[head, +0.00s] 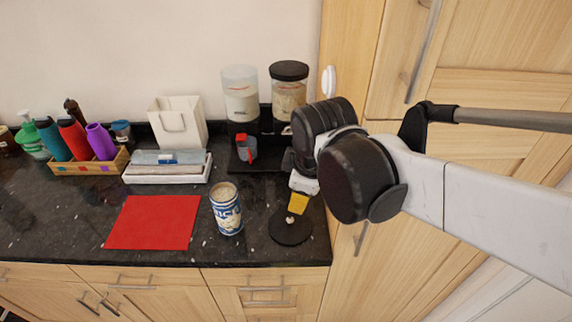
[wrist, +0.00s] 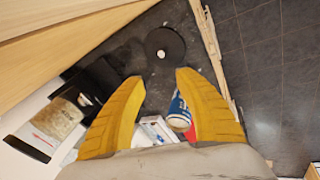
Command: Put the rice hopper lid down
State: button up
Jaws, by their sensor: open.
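The rice hopper lid (head: 288,235) is a black disc with a small pale knob. It lies flat on the dark counter near the front right edge. It also shows in the wrist view (wrist: 175,36), beyond the fingertips. My gripper (head: 296,207) has yellow fingers and is just above or beside the lid's knob; the exact gap is hard to tell. In the wrist view my gripper (wrist: 160,77) is open, with nothing between its fingertips. The left rice hopper (head: 241,98) at the back has a clear, lidless top. The right hopper (head: 289,95) wears a black lid.
A blue and white can (head: 227,212) stands left of the lid. A red mat (head: 153,222) lies farther left. A white tray (head: 167,172), a paper bag (head: 178,122) and a wooden box of bottles (head: 90,165) stand behind. A tall wooden cabinet (head: 345,75) bounds the right.

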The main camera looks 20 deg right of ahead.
jog(key=s+m+t, duration=0.1)
jog(key=m, duration=0.2)
jog(key=s+r+m+t, duration=0.1)
jog(key=s+m, duration=0.1)
jog(key=m, duration=0.2)
jog(key=s+r+m+t, duration=0.1)
jog(key=s+m, duration=0.1)
jog(key=m, duration=0.1)
jog(key=shift+s+d+m+y, duration=0.2)
jog(key=shift+d+m+y, duration=0.1)
jog(key=shift+m, duration=0.1)
notch_tip(320, 180, down, 6)
jog(key=b, duration=0.5)
jog(key=shift+r+b, duration=0.1)
jog(key=shift+b, duration=0.25)
